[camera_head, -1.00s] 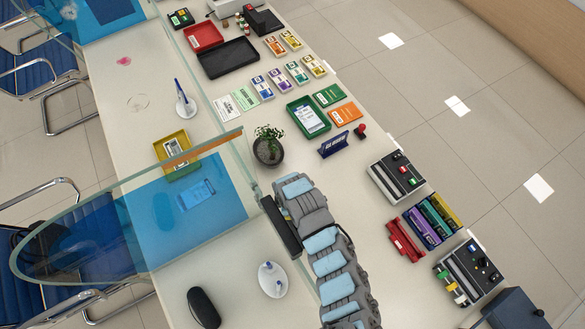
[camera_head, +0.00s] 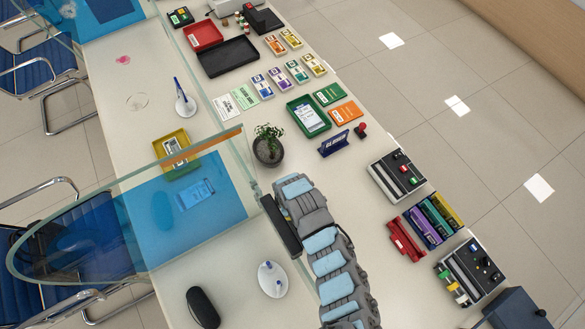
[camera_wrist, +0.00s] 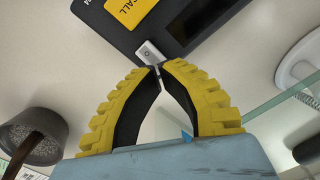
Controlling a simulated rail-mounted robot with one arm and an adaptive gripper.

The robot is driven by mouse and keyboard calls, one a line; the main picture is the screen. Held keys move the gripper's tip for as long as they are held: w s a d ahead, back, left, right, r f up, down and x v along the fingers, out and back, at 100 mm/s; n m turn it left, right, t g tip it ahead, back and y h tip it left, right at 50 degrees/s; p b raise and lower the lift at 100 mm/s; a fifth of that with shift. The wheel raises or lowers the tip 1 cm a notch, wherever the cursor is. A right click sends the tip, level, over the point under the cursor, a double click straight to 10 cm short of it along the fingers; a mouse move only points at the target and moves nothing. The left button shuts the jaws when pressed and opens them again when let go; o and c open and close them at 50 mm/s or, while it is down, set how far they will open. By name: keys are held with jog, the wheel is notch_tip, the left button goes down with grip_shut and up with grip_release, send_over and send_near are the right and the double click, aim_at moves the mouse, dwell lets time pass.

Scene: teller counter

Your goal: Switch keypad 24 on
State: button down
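Keypad 24 is a dark panel (camera_wrist: 165,18) at the top of the wrist view, partly cut off, with a yellow CALL key (camera_wrist: 130,8) and part of a screen. A small white rocker or slider switch (camera_wrist: 150,51) sits at its near edge. My gripper (camera_wrist: 158,69) has its yellow ridged fingers brought together, tips right at the switch, touching it or nearly so. I cannot tell the switch's position. In the head view a black slab (camera_head: 282,225) beside my arm's end may be the keypad; the fingertips are hidden there.
A potted plant (camera_head: 268,150) stands beyond my arm's end. A glass screen (camera_head: 245,165) rises to the left. A white pen base (camera_head: 272,279) and a black case (camera_head: 203,307) lie nearer. Control boxes (camera_head: 397,176) and coloured binders stand to the right.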

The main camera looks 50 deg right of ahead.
jog(key=shift+f+b, duration=0.8)
jog(key=shift+f, duration=0.4)
dwell(0.7)
jog(key=shift+d, duration=0.1)
jog(key=shift+r+p, duration=2.05)
jog(key=shift+r, duration=1.5)
